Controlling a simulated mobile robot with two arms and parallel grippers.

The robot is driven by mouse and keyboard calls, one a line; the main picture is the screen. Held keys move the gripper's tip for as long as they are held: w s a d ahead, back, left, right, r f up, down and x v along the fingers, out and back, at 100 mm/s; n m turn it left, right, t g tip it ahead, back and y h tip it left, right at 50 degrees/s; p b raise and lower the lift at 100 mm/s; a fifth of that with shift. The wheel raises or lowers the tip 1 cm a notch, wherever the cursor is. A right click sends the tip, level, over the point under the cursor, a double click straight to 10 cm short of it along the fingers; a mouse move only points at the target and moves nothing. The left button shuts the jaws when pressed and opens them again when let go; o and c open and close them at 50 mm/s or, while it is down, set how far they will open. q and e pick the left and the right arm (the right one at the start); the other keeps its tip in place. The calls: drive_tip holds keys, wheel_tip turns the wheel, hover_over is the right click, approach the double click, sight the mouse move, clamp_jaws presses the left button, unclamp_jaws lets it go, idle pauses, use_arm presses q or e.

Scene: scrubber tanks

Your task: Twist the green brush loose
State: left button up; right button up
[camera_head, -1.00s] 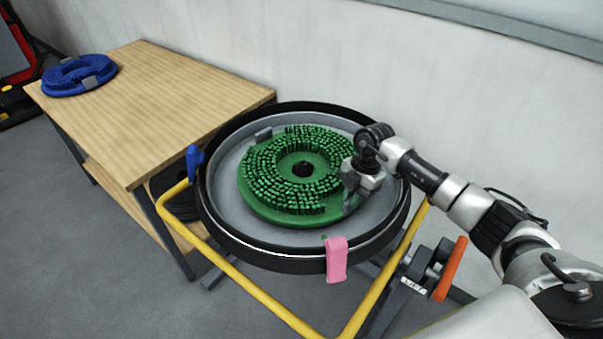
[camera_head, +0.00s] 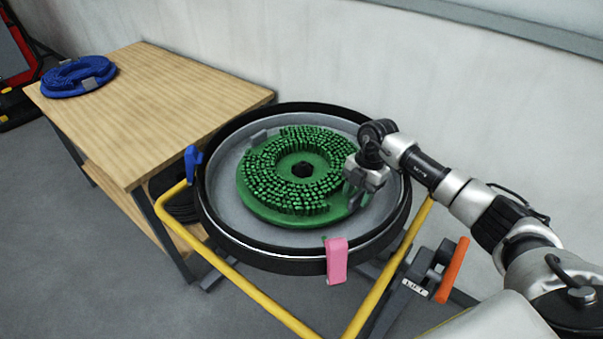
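The green brush (camera_head: 262,206) is a round disc with rings of bristles and a dark centre hole. It lies bristles up inside the round grey pan with a black rim (camera_head: 238,250). A grey tab (camera_head: 259,138) shows at its upper left edge. My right gripper (camera_head: 357,197) reaches in from the right, pointing down at the brush's right edge. It appears shut on the brush's edge there, where a matching tab would be hidden behind its fingers. My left gripper is not in view.
A yellow frame (camera_head: 262,298) surrounds the pan. A blue clip (camera_head: 193,160), a pink tag (camera_head: 336,262) and an orange handle (camera_head: 453,268) stick out near the rim. A wall rises behind.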

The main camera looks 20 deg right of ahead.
drive_tip(key=shift+s+f, duration=0.2)
drive_tip(key=shift+f, duration=0.05)
drive_tip(key=shift+w+d+r, duration=0.1)
drive_tip(key=shift+w+r, duration=0.1)
drive_tip(key=shift+r, duration=0.25)
drive_tip(key=b+v, duration=0.1)
drive_tip(key=v, duration=0.9)
drive_tip(key=shift+r, duration=0.2)
